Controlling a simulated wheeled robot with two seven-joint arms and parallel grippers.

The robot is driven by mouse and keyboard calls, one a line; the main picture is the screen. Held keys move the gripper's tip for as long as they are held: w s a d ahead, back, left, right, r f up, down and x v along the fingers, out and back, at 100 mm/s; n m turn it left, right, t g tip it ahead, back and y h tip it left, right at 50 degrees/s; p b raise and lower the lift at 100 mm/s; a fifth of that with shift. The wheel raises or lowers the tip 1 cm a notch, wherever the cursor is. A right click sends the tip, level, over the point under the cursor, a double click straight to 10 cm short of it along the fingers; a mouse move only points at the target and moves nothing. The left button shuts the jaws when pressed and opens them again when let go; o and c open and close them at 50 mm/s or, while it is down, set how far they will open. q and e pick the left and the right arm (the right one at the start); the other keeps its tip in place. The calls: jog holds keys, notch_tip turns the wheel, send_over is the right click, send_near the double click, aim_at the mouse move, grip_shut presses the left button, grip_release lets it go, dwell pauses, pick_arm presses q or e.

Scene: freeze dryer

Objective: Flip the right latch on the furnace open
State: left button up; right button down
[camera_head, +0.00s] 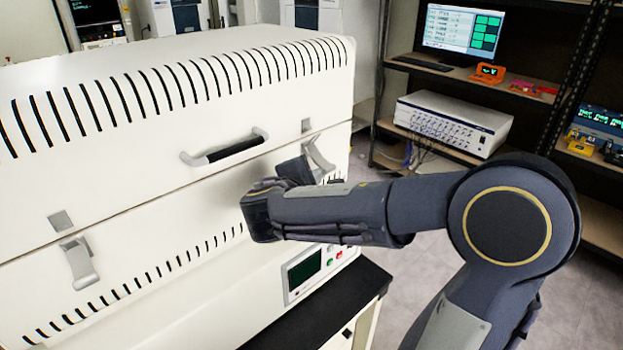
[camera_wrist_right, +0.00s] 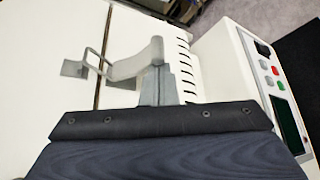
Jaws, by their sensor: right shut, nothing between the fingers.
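The furnace (camera_head: 150,120) is a large white cabinet with a seam between its upper and lower parts. Its right latch (camera_head: 319,154) is a grey lever near the right end of the seam, and it also shows in the right wrist view (camera_wrist_right: 135,66). There its wire loop reaches across the seam toward a small square catch plate (camera_wrist_right: 74,68). The lever's end stands off the furnace face. My right gripper (camera_head: 296,170) is shut and empty, with its fingertips (camera_wrist_right: 157,86) right beside the lever's end; I cannot tell whether they touch. My left gripper is out of view.
The left latch (camera_head: 79,263) hangs down against the furnace front. A black-gripped handle (camera_head: 226,149) sticks out above the seam. A control panel (camera_head: 304,270) with buttons is below my right gripper. Shelving with a monitor (camera_head: 461,31) stands at the back right.

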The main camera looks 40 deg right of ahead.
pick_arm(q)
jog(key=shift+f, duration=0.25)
pick_arm(e)
jog(key=shift+s+r, duration=0.2)
jog(key=shift+r, duration=0.35)
jog(key=shift+s+r, duration=0.2)
jog(key=shift+r, duration=0.3)
jog(key=shift+r, duration=0.1)
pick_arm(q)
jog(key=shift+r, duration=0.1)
pick_arm(e)
jog(key=shift+r, duration=0.1)
